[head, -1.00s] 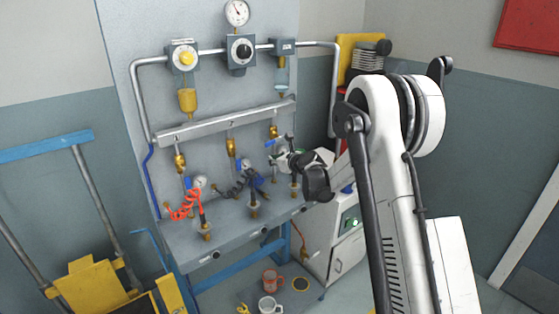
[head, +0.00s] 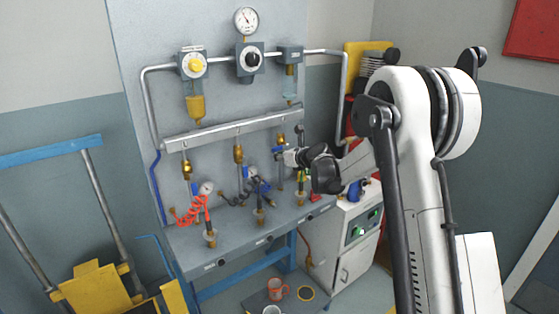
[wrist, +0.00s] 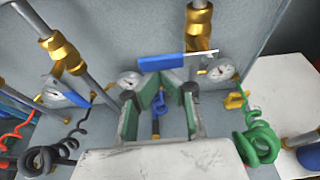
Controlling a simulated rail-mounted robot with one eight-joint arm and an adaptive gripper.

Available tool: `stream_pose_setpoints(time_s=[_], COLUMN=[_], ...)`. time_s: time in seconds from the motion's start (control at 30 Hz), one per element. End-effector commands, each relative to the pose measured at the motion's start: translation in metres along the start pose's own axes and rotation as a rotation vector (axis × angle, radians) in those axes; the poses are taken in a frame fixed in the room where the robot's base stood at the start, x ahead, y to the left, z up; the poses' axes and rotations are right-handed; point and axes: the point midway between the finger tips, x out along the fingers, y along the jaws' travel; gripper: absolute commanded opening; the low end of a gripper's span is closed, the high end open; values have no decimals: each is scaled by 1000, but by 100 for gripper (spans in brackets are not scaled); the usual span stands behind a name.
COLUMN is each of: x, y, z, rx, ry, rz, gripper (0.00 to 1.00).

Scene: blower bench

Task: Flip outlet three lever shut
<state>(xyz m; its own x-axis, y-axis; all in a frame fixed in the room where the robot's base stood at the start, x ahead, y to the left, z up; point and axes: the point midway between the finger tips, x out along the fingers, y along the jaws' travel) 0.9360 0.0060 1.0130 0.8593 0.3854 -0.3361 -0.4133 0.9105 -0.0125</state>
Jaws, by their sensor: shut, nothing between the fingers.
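The outlet three lever has a blue handle (head: 278,149), sticking out to the left from the right-hand drop pipe. In the wrist view its handle (wrist: 160,62) lies roughly crosswise to the pipe, left of a brass valve (wrist: 200,22). My gripper (head: 287,158) is at this outlet, just below and beside the handle. In the wrist view my gripper (wrist: 160,92) shows its green-padded fingers below the handle, which crosses in front of their far ends. It is shut and empty; I cannot tell whether it touches the lever.
Another outlet with a blue lever (wrist: 68,92) stands to the left. A green coiled hose (wrist: 258,143) hangs at the right. A round gauge (wrist: 222,70) sits right of the valve. The bench ledge (head: 240,236) runs below, and a white cabinet (head: 352,240) stands right.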

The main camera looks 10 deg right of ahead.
Motion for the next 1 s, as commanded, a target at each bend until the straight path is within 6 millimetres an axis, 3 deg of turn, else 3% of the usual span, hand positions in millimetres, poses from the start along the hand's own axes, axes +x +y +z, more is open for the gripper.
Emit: stream_pose_setpoints(time_s=[1.0], x=[-7], y=[0], z=[27], rx=[45], ry=[-10], rz=[9], gripper=[0])
